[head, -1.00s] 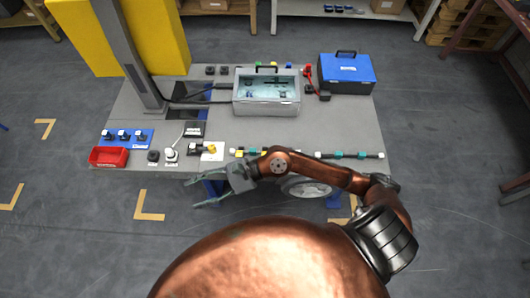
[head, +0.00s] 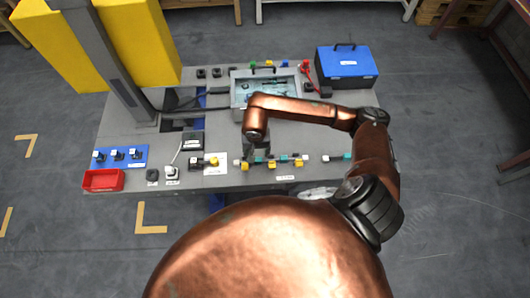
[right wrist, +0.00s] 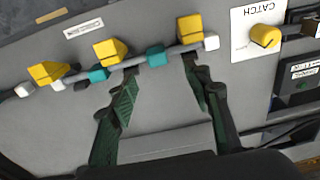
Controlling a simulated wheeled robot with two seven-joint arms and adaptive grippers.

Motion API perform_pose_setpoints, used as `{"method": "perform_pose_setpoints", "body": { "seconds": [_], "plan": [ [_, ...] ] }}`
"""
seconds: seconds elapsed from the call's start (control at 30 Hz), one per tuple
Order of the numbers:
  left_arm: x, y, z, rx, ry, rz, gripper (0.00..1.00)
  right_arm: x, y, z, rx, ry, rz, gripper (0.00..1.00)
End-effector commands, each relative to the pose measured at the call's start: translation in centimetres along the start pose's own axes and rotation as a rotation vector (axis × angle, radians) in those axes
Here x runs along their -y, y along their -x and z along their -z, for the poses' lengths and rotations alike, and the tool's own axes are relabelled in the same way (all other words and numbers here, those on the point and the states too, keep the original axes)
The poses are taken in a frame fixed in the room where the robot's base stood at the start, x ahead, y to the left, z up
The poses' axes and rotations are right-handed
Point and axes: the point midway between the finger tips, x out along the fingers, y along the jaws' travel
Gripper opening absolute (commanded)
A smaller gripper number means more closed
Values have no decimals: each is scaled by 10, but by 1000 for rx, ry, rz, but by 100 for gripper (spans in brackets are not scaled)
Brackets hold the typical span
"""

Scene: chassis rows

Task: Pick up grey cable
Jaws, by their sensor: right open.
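The grey cable (right wrist: 133,61) runs as a thin grey line with teal sleeves, white ends and yellow clips along it in the right wrist view. In the head view the cable (head: 290,161) lies along the table's front edge, partly hidden by my arm. My right gripper (right wrist: 160,78) is open, with one finger on each side of a teal sleeve (right wrist: 156,56). The fingertips are close to the cable; I cannot tell if they touch it. In the head view the right gripper (head: 258,152) is above the cable, mostly hidden under my wrist. My left gripper is not in view.
A yellow catch on a white card (right wrist: 242,33) is beside the cable's end. The grey case (head: 238,90) and blue toolbox (head: 347,66) stand behind. A red bin (head: 103,181) and blue mat (head: 140,150) are at left.

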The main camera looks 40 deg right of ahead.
Motion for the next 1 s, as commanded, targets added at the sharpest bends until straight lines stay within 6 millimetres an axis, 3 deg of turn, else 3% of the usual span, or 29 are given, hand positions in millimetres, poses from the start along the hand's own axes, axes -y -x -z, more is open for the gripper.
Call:
{"method": "perform_pose_setpoints", "body": {
  "seconds": [0.4, 0.63, 0.8, 0.93, 1.0],
  "plan": [
    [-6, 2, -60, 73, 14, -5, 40, -5, -44, -4, 3, -2, -4, 45],
    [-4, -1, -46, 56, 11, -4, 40, -6, -74, -4, 1, -1, -2, 45],
    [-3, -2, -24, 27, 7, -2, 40, -6, -77, -3, -2, 0, -2, 45],
    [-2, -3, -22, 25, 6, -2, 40, -6, -77, -3, -1, 0, -2, 45],
    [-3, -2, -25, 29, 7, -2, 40, -6, -77, -3, -1, 0, -2, 40]
  ]
}}
